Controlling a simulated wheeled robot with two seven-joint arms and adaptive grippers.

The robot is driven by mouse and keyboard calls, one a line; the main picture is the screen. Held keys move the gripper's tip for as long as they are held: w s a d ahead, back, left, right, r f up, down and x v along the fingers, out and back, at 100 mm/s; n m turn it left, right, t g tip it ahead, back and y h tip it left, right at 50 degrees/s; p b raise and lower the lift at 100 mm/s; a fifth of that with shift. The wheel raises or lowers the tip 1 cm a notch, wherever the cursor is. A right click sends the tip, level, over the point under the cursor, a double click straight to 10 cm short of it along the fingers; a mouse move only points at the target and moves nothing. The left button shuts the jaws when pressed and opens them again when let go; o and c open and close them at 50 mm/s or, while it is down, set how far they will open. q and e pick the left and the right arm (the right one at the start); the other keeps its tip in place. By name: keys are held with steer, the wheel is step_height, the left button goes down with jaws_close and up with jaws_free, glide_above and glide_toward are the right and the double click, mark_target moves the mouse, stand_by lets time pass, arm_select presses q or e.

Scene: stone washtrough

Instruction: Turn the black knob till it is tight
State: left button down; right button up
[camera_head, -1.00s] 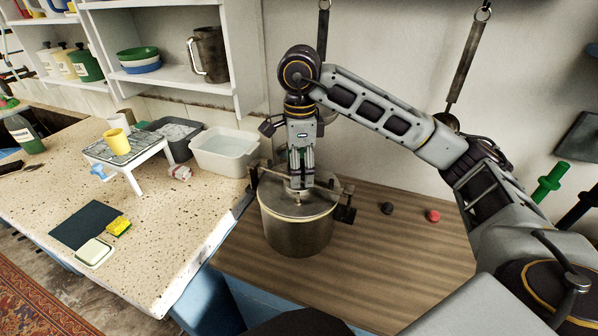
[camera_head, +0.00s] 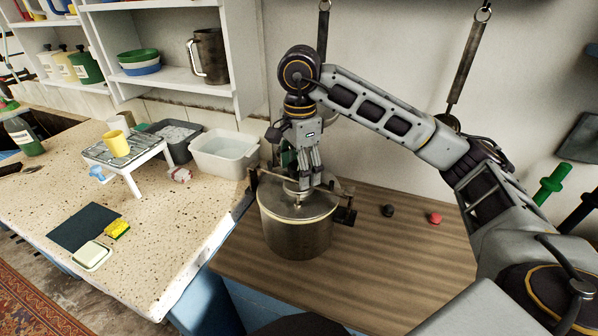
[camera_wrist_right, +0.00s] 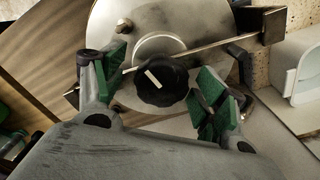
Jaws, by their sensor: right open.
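The metal pot (camera_head: 296,232) stands on the wooden counter with a clamp bar across its lid (camera_wrist_right: 110,30). The black knob (camera_wrist_right: 161,82), with a white line on its top, sits at the lid's middle in the right wrist view. In that view the line slants from upper left to lower right. My right gripper (camera_head: 303,188) points down over the lid. Its green-padded fingers (camera_wrist_right: 162,78) are open on either side of the knob, with gaps visible. In the head view the fingers largely hide the knob. My left gripper is not in view.
A black round piece (camera_head: 388,210) and a red one (camera_head: 434,217) lie on the wooden counter (camera_head: 400,255) right of the pot. A grey basin (camera_head: 222,152), small white stand (camera_head: 125,152) and yellow sponge (camera_head: 117,229) are on the speckled counter at left.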

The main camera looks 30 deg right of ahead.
steer(key=c, duration=0.9)
steer(key=shift+o, duration=0.2)
steer(key=shift+m, duration=0.3)
